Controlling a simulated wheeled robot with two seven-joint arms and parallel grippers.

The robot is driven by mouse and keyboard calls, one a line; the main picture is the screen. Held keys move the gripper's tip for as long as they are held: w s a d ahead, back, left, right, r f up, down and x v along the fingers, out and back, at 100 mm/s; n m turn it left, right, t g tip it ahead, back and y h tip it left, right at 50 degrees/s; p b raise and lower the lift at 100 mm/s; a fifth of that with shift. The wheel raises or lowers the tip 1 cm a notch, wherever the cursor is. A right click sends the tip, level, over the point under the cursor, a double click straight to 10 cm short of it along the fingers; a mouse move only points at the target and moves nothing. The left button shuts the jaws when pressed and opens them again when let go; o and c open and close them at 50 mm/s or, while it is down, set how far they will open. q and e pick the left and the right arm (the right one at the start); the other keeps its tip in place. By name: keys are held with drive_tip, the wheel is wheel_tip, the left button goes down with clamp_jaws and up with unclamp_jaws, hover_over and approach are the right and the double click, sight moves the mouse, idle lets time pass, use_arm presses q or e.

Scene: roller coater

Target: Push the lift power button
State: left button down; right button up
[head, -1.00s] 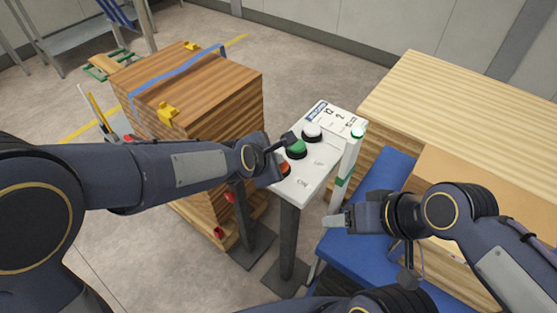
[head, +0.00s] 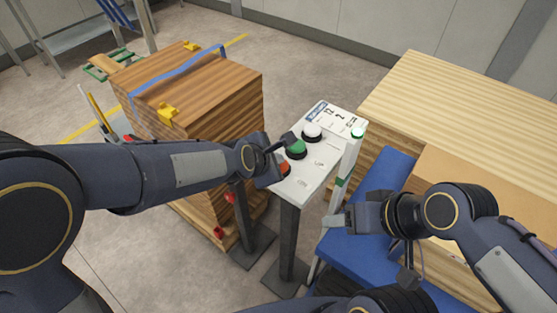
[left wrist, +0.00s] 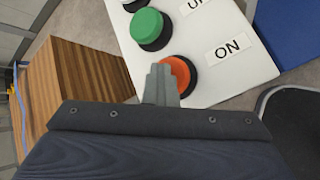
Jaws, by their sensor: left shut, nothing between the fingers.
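The white control panel (head: 316,172) stands on a dark post, with orange, green and white buttons in a row. The orange button (head: 285,169) is at the near end; in the left wrist view the orange button (left wrist: 178,72) sits beside an "ON" label (left wrist: 230,48). The green button (left wrist: 147,27) is beside a label that reads like "UP". My left gripper (left wrist: 161,70) is shut and empty, its tips at the orange button's edge and covering part of it. I cannot tell whether they touch. My right gripper (head: 337,220) is right of the panel; its finger gap is unclear.
A strapped wooden stack (head: 190,95) stands left of the panel. A blue platform (head: 345,250) and pale wooden boards (head: 450,95) are at the right.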

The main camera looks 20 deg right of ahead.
use_arm(q)
drive_tip(key=shift+f, duration=0.25)
drive_tip(key=shift+s+a+f+b, duration=0.15)
drive_tip(key=shift+f+b, duration=0.15)
drive_tip(key=shift+f, duration=0.15)
drive_tip(key=shift+r+p, duration=0.1)
drive_tip(key=shift+p, duration=0.25)
drive_tip(key=shift+r, duration=0.1)
drive_tip(key=shift+r+p, duration=0.7)
drive_tip(key=shift+p, duration=0.1)
wheel_tip(320, 180, up, 5)
drive_tip(key=p, duration=0.5)
drive_tip(key=shift+r, duration=0.1)
